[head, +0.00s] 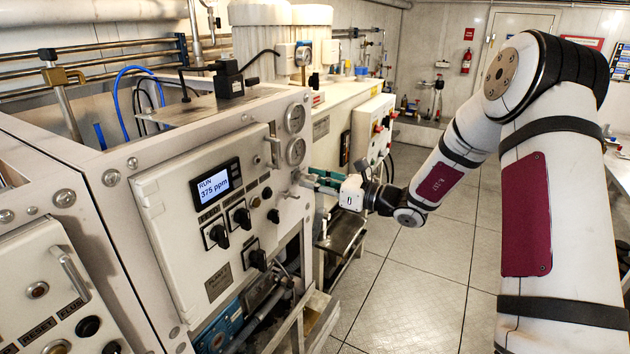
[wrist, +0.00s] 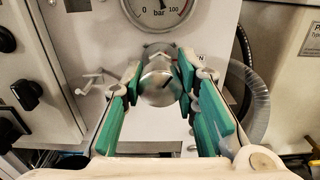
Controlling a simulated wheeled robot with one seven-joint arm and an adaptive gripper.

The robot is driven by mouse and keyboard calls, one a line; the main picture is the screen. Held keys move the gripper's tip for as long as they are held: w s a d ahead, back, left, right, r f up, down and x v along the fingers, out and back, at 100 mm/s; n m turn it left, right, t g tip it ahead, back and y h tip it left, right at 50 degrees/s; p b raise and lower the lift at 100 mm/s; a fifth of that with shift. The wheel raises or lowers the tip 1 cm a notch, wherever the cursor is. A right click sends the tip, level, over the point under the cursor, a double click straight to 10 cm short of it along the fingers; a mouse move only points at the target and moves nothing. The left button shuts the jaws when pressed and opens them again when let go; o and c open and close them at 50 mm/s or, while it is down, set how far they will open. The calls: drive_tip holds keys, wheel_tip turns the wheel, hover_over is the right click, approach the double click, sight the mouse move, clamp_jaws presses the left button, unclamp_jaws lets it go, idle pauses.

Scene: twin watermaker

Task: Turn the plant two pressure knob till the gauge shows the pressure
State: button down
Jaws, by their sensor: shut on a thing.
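The pressure knob (wrist: 160,84) is a round silver metal knob on the pale panel, just below a gauge in the wrist view. My gripper (wrist: 160,80) has its green-padded fingers on both sides of the knob and is shut on it. In the head view my gripper (head: 318,180) reaches the panel from the right, and the knob is mostly hidden there. The gauge (wrist: 158,8) is marked bar, with 0 and 100 at its ends; its upper dial and needle are cut off. Two round gauges, upper (head: 295,118) and lower (head: 296,151), show in the head view, too small to read.
A control box (head: 165,205) with a display (head: 215,185) reading RUN 375 ppm and several black knobs is left of my gripper. A small valve handle (wrist: 92,80) is left of the knob, and a grey hose (wrist: 255,105) curves at right. Open floor (head: 425,262) lies at right.

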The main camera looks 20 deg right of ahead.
drive_tip(key=shift+m, duration=0.5)
drive_tip(key=c, duration=1.2)
unclamp_jaws()
drive_tip(key=shift+d, duration=0.1)
drive_tip(key=v, duration=1.2)
